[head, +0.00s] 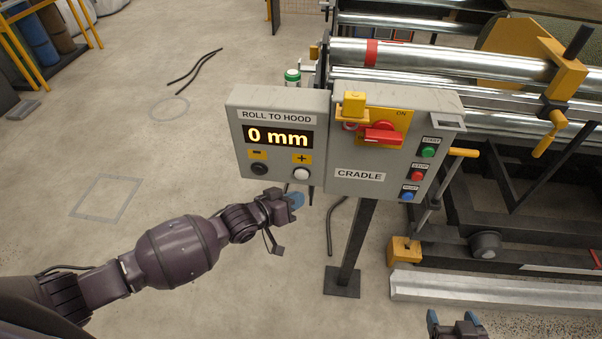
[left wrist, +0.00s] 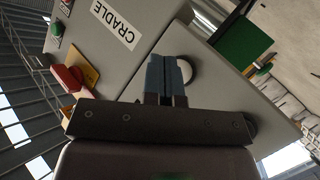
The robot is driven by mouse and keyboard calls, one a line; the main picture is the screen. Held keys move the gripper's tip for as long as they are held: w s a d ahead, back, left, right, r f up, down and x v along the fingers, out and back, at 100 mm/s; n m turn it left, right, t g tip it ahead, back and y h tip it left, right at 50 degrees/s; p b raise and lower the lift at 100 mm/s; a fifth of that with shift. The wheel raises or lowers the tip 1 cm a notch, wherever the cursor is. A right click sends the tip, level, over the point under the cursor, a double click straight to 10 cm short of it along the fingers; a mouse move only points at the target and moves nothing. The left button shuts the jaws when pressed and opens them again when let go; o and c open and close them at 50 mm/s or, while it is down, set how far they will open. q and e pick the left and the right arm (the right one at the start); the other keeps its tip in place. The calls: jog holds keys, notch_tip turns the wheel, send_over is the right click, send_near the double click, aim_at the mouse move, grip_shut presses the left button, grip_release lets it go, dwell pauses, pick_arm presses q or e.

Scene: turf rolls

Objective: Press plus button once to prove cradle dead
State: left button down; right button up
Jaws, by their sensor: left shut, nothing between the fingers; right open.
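The grey control box (head: 350,192) stands on a post and has a display (head: 278,137) reading "0 mm". The white plus button (head: 301,174) is under the "+" label, right of the black minus button (head: 259,169). My left gripper (head: 294,199) is shut and empty, just below the plus button in the head view. In the left wrist view its closed blue fingertips (left wrist: 166,73) lie beside the pale round button (left wrist: 207,77) and partly cover it. I cannot tell whether they touch it. My right gripper (head: 454,323) is open and empty at the bottom edge.
The CRADLE panel carries a red rotary handle (head: 382,134), a yellow block (head: 352,104), and green, red and blue buttons (head: 407,196). The roller cradle (head: 430,55) stands behind and right. Open concrete floor lies left, with black hose pieces (head: 195,68).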

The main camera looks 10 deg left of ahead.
pick_arm(q)
jog(key=shift+s+p, duration=0.3)
jog(key=shift+s, duration=0.55)
dwell(0.3)
jog(key=s+a+r+m+t+y, duration=0.2)
jog(key=a+r+m+t+y, duration=0.15)
jog(key=r, duration=0.25)
jog(key=s+a+f+n+g+y, duration=0.1)
jog(key=s+a+f+n+y, duration=0.1)
jog(key=s+a+f, duration=0.3)
jog(key=s+a+f+n+g+y, duration=0.1)
jog(key=s+a+f+n+y, duration=0.2)
jog(key=s+a, duration=0.7)
jog(key=s+f+y, duration=0.1)
jog(key=s, duration=0.2)
jog(key=shift+s+f+g, duration=0.35)
jog(key=shift+f, duration=0.05)
